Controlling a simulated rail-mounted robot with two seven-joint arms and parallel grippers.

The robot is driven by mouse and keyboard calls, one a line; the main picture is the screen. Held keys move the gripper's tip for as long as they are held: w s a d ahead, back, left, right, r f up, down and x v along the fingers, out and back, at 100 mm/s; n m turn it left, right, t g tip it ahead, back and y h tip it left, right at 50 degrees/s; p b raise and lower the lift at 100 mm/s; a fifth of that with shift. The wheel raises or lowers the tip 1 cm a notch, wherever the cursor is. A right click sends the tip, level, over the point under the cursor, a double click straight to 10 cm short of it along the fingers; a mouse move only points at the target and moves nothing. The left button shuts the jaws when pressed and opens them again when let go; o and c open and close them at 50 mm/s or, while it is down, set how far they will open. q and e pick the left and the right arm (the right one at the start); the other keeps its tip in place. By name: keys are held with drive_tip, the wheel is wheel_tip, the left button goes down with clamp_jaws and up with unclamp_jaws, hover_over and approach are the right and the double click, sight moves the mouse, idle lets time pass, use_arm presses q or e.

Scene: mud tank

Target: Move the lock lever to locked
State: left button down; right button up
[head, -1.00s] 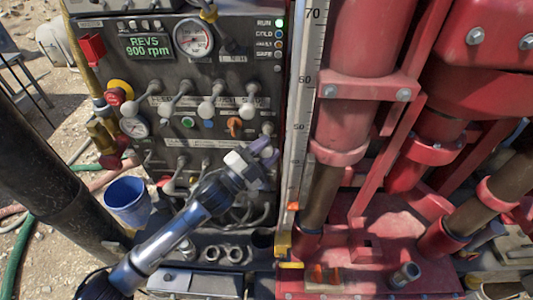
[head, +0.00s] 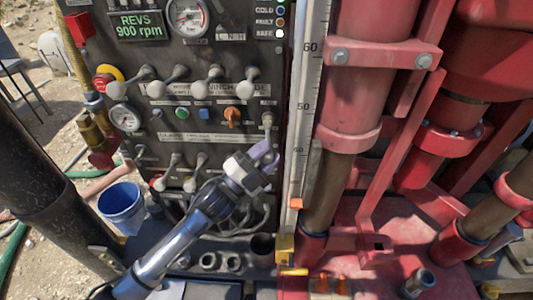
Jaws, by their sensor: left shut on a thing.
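My left gripper (head: 263,157) is at the lower right of the control panel (head: 150,80) in the head view, with its arm coming up from the lower left. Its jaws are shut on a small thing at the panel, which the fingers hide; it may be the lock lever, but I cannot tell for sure. Which way the lock lever points cannot be made out. My right gripper is not in view.
Several knobbed levers line the panel. A red mast (head: 355,75) with a white scale (head: 303,100) rises close to the gripper's right. A yellow handle (head: 293,271) is at the mast's foot.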

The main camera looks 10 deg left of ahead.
use_arm(q)
drive_tip(key=shift+f, duration=0.25)
drive_tip(key=c, duration=0.8)
unclamp_jaws()
drive_tip(key=shift+r, duration=0.2)
